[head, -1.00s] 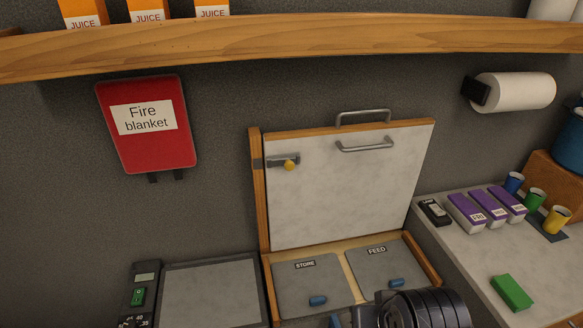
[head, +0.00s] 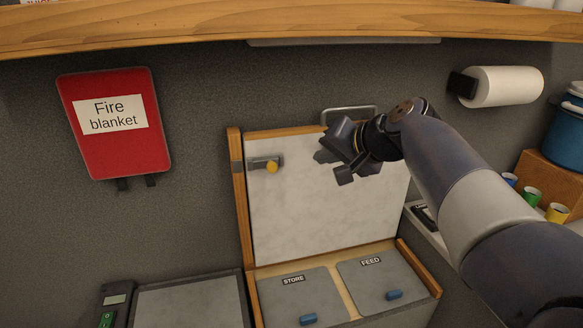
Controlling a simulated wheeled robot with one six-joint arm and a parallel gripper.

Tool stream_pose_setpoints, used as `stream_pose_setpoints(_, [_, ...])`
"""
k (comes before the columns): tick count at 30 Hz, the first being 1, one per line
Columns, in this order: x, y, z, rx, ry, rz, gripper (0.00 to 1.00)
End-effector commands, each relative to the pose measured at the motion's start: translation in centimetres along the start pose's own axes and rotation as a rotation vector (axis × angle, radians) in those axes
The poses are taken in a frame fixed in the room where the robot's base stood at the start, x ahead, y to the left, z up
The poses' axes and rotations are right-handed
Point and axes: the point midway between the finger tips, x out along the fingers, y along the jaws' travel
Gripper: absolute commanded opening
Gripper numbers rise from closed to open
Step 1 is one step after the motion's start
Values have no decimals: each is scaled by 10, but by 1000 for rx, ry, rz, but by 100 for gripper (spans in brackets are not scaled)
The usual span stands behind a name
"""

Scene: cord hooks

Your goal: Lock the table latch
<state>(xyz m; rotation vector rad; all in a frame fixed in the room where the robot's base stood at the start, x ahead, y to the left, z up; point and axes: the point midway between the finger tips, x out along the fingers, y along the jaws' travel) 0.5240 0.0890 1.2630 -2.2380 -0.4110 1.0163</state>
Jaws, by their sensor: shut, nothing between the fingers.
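The table panel (head: 300,215) stands upright against the wall in a wooden frame, its pale face toward me. The latch (head: 258,163) is a small grey metal piece near the panel's upper left corner, by the frame's left post (head: 239,195). A yellow knob (head: 272,167) sits toward its right end. I cannot tell whether the bolt reaches into the post. My gripper (head: 329,167) is shut and empty in front of the panel's upper right part, to the right of the knob and apart from it.
Below the panel are STORE (head: 293,300) and FEED (head: 378,287) lids with blue handles. A wooden shelf (head: 290,22) runs above. A fire blanket (head: 115,135) hangs left, and a paper roll (head: 508,87) right. My arm covers much of the right counter.

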Motion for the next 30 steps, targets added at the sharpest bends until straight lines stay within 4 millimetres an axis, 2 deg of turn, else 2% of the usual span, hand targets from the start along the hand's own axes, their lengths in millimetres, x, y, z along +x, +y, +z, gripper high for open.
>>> stream_pose_setpoints(3, [10, -6, -16, 17, 17, -46, 0])
stream_pose_setpoints(7, [12, -11, -25, 25, 25, -70, 0])
stream_pose_setpoints(20, [14, -12, -26, 26, 26, -74, 0])
stream_pose_setpoints(25, [34, -14, -27, 26, 23, -73, 0])
stream_pose_setpoints(30, [69, -17, -27, 27, 21, -73, 0])
